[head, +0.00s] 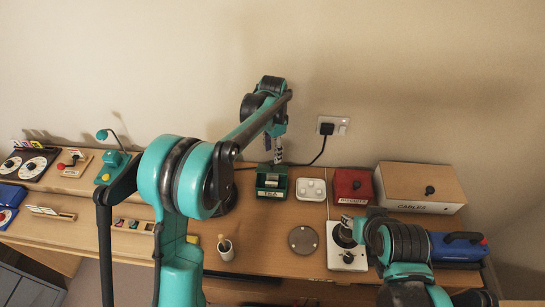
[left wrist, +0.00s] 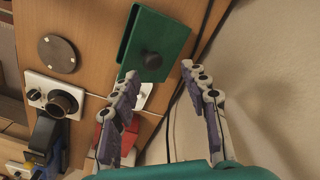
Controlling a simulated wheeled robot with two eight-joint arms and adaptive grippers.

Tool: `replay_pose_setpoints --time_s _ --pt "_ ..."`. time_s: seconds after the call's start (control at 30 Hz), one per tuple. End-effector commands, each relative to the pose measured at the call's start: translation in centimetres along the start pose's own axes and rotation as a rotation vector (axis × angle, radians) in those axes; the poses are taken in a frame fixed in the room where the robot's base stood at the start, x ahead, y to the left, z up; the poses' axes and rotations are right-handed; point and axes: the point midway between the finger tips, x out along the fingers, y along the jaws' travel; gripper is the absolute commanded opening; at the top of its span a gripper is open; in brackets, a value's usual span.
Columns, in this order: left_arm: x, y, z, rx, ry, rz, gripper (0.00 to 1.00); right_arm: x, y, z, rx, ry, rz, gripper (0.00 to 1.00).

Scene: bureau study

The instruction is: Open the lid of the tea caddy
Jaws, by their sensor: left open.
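The tea caddy (head: 271,193) is a green box labelled TEA at the back of the desk. In the head view its top looks open, with a grey, shiny inside. Its green lid (left wrist: 168,34) appears raised at the back, its outer face and dark knob (left wrist: 151,60) turned towards the left wrist camera. My left gripper (head: 274,148) is above and behind the caddy. In the left wrist view its two fingers (left wrist: 163,86) are spread apart with nothing between them, near the knob and apart from it.
A round disc (head: 303,240) and a white device (head: 347,258) are in front. A wall socket with a cable (head: 322,149) is close behind.

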Motion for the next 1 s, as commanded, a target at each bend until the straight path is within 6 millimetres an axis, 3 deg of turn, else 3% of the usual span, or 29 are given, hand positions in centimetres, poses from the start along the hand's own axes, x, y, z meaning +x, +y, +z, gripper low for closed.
replay_pose_setpoints --time_s 0.1,0.3,0.5,0.73,0.77,0.9,1.0 --pt "-2.8 0.0 0.0 0.0 0.0 0.0 0.45 0.0 0.0 0.0 0.0 0.0 0.0 0.4" --pt "-6.4 -0.1 0.0 -0.001 0.0 -0.001 0.45 0.0 0.0 0.0 0.0 0.0 0.0 0.4" --pt "-7.8 -0.1 0.0 -0.001 0.0 -0.001 0.45 0.0 0.0 0.0 0.0 0.0 0.0 0.4" --pt "-7.8 -0.1 0.0 -0.001 0.0 -0.001 0.45 0.0 0.0 0.0 0.0 0.0 0.0 0.4" --pt "-7.8 -0.1 0.0 -0.001 0.0 -0.001 0.4 0.0 0.0 0.0 0.0 0.0 0.0 0.4" --pt "-6.7 0.0 0.1 0.047 0.005 -0.046 0.03 0.4 0.0 0.3 0.0 0.0 0.0 0.4" --pt "-3.5 -0.1 0.1 0.21 0.008 -0.183 0.0 1.4 0.0 1.0 0.0 0.0 0.0 0.4"
